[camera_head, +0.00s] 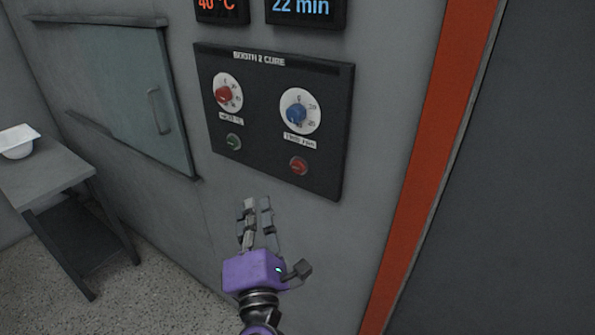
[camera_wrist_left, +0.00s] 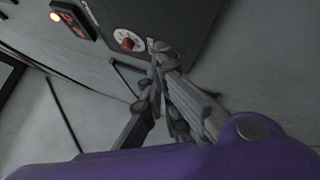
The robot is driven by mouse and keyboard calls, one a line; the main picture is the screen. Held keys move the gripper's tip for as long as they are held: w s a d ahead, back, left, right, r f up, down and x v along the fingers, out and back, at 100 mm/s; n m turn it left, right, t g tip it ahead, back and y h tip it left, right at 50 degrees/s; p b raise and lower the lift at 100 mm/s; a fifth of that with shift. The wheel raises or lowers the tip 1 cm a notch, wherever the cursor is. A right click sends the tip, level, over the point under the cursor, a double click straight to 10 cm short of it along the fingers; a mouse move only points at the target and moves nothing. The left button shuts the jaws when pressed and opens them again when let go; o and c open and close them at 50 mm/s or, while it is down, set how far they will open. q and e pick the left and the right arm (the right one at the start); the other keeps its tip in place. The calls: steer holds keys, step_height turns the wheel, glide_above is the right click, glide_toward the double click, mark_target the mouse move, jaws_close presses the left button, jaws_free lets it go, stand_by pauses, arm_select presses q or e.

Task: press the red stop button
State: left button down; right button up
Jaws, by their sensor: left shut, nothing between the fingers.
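The red stop button (camera_head: 298,166) sits at the lower right of the dark control panel (camera_head: 265,150), below the blue dial (camera_head: 297,112). A green button (camera_head: 233,142) is at the panel's lower left, below the red dial (camera_head: 223,95). My left gripper (camera_head: 257,203) is shut and empty, fingers pointing up, below the panel and to the left of the red button, apart from it. In the left wrist view its fingertips (camera_wrist_left: 160,50) show close to the panel, with the red dial (camera_wrist_left: 128,40) beyond; the red button cannot be made out there. My right gripper is not in view.
Two displays reading 40 °C (camera_head: 220,8) and 22 min (camera_head: 302,10) are above the panel. An orange-red vertical strip (camera_head: 430,160) runs to the right.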

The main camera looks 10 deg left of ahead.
mark_target(297, 167)
arm_select(q)
steer(key=shift+w+a+r+n+g+y, duration=0.2)
steer(key=shift+w+n+g+y, duration=0.1)
steer(key=shift+n, duration=0.6)
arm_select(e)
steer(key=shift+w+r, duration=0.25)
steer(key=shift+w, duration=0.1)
arm_select(q)
steer(key=w+d+b, duration=0.1)
steer(key=w+d, duration=0.2)
steer(key=w, duration=0.5)
steer(key=shift+w, duration=0.15)
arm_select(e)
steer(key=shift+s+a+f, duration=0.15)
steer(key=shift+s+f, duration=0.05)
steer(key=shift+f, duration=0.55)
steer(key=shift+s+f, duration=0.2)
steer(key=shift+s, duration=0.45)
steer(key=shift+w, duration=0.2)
